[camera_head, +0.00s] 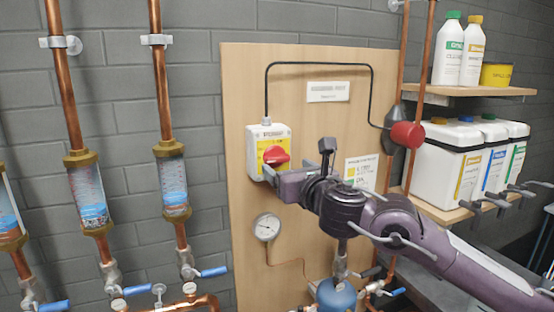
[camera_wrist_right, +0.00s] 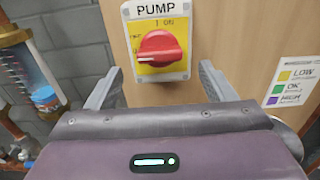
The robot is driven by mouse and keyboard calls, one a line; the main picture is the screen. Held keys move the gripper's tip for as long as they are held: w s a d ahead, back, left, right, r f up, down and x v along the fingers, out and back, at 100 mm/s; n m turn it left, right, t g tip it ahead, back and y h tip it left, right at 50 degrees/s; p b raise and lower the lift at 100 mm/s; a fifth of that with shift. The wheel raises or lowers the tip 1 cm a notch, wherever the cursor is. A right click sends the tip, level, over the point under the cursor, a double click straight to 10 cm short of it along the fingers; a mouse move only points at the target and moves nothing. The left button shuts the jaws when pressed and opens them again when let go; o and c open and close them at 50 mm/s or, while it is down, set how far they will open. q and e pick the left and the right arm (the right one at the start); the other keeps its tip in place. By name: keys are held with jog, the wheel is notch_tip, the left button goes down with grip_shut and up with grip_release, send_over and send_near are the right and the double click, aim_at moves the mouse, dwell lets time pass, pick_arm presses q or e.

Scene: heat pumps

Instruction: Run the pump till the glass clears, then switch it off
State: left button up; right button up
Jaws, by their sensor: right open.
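The pump switch (camera_head: 283,136) is a white box with a yellow plate on the wooden board. Its red knob (camera_head: 276,156) also shows in the right wrist view (camera_wrist_right: 160,46). There the knob's white mark points left, while "1 ON" stands at the top. My right gripper (camera_head: 297,163) is open just in front of the switch, its fingers apart on either side of and below the knob in the wrist view, not closed on it. Sight glasses on copper pipes, such as the middle one (camera_head: 88,190) and the right one (camera_head: 173,182), hold bluish, streaky contents with reddish bits low down. My left gripper is out of view.
A round gauge (camera_head: 267,227) sits below the switch. A colour-key card (camera_head: 361,171) hangs right of it, partly behind my right arm. Blue-handled valves (camera_head: 214,271) stand below the glasses. Shelves at right hold white bottles (camera_head: 448,50) and canisters (camera_head: 446,160).

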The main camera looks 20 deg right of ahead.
aim_at(279, 161)
jog(key=shift+w, duration=0.25)
jog(key=shift+w+d+b, duration=0.1)
jog(key=shift+w+b, duration=0.55)
jog(key=shift+w, duration=1.6)
jog(key=c, duration=1.1)
jog(key=m, duration=0.6)
jog(key=shift+p, duration=0.3)
